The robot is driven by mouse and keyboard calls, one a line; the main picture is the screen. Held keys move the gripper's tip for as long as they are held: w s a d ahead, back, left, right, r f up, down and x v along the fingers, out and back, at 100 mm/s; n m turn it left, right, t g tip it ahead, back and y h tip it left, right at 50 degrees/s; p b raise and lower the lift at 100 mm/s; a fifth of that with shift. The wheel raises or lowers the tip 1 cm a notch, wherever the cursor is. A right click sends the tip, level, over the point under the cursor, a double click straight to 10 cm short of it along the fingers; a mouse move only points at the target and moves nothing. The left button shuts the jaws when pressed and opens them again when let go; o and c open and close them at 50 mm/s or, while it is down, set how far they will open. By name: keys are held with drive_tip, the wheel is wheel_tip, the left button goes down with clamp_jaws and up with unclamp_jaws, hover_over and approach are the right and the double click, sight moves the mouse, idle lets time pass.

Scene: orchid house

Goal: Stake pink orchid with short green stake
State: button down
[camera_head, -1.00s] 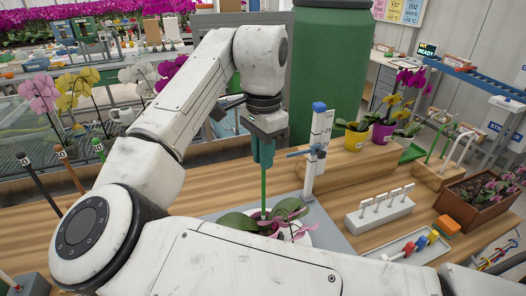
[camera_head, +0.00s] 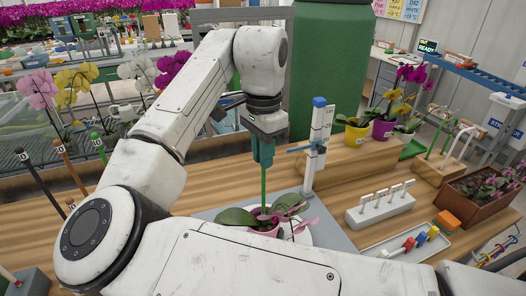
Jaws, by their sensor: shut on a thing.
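My gripper (camera_head: 263,150) is shut on the short green stake (camera_head: 264,186) and holds it upright. The stake's lower end goes down among the leaves of the pink orchid (camera_head: 290,211); whether it is in the potting medium cannot be told. The orchid's broad green leaves and drooping pink stem show at the pot. Its pink pot (camera_head: 266,233) is partly hidden by my arm.
A yellow pot (camera_head: 355,135) and a purple pot (camera_head: 382,130) stand behind. Bench between them is partly clear.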

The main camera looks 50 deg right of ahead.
drive_tip(key=shift+f, duration=0.65)
drive_tip(key=c, duration=1)
unclamp_jaws()
drive_tip(key=shift+c, duration=0.2)
drive_tip(key=shift+r, duration=0.1)
wheel_tip(320, 180, up, 11)
drive_tip(key=shift+f+b, duration=0.2)
drive_tip(key=shift+b, duration=0.25)
